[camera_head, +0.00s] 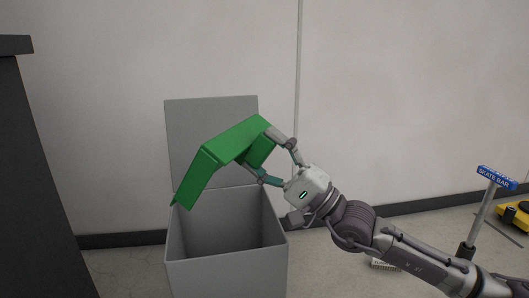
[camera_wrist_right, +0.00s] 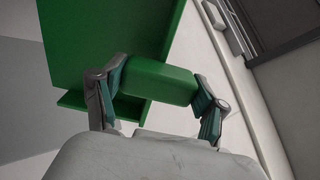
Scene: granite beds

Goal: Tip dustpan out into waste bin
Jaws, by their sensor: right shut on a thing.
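A green dustpan (camera_head: 225,150) hangs tilted over the open waste bin (camera_head: 227,268), its free edge pointing down at the bin's left side. The bin is grey, with its lid (camera_head: 211,135) raised against the wall; the part of its inside that shows looks empty, and its floor is hidden. My right gripper (camera_head: 277,157) is shut on the dustpan at its right end. In the right wrist view, the gripper's fingers (camera_wrist_right: 160,95) stand on either side of the green handle (camera_wrist_right: 160,82). No loose waste shows on the dustpan. My left gripper is not in view.
A dark cabinet or counter (camera_head: 30,170) stands at the left. A pale wall (camera_head: 400,90) is close behind the bin. On the floor at the right are a post with a blue "SKATE BAR" sign (camera_head: 495,178) and a yellow object (camera_head: 515,215).

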